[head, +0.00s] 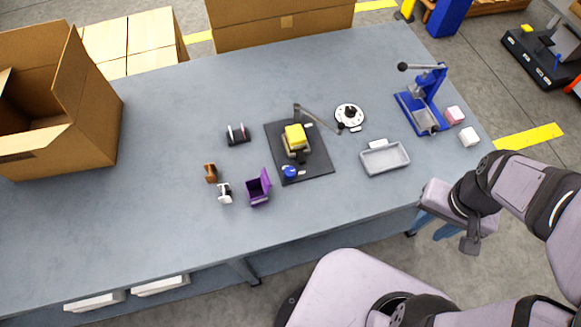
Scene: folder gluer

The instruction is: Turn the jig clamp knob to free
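A blue round knob (290,172) sits at the plate's front left, beside a small white label. A thin grey arm reaches from a post at the plate's back towards the right. The knob's pointer position is too small to read. My gripper (471,243) appears as a small dark shape off the table's right front edge, far from the jig. Its fingers are not clear, and I see nothing held.
A white dial with a black centre (349,116) and a grey tray (385,158) lie right of the jig. A blue press (423,100) stands farther right. A purple open box (258,188) and small spools are left. An open carton (55,95) occupies the far left.

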